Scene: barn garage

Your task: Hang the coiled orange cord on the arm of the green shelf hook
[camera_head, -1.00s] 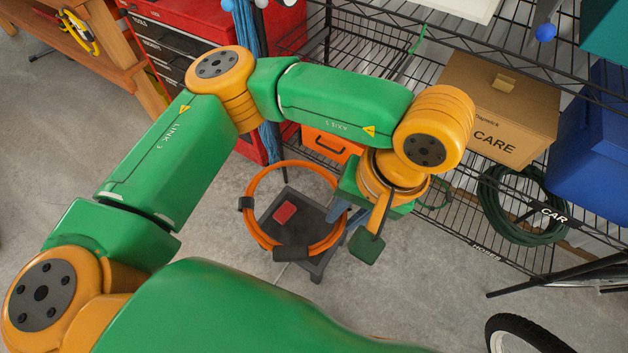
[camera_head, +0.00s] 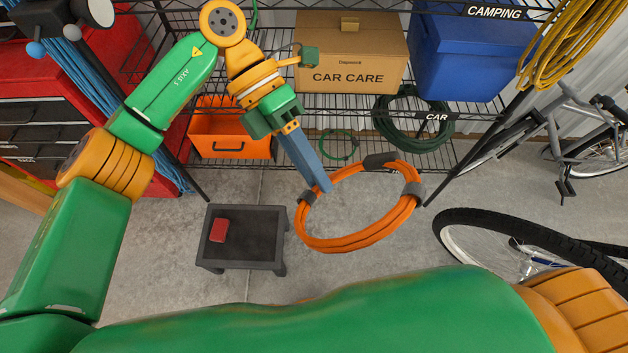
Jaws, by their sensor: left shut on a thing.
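The coiled orange cord (camera_head: 352,241) is a large ring with dark grey bands. It hangs in the air in front of the wire shelf, above the concrete floor. My left gripper (camera_head: 326,187) is shut on the ring's upper left side, by the fingertips. A slim green piece (camera_head: 253,16) shows at the shelf behind my left wrist at the top; it may be the green shelf hook, but my arm partly covers it and its arm cannot be made out. The cord is apart from it. My right gripper is out of view.
A black stool (camera_head: 246,250) with a red box (camera_head: 219,231) stands left of the cord. The wire shelf holds an orange bin (camera_head: 228,148), a cardboard box (camera_head: 352,75) and a blue bin (camera_head: 470,65). A dark green hose (camera_head: 444,122) hangs there. A bicycle wheel (camera_head: 470,262) lies right.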

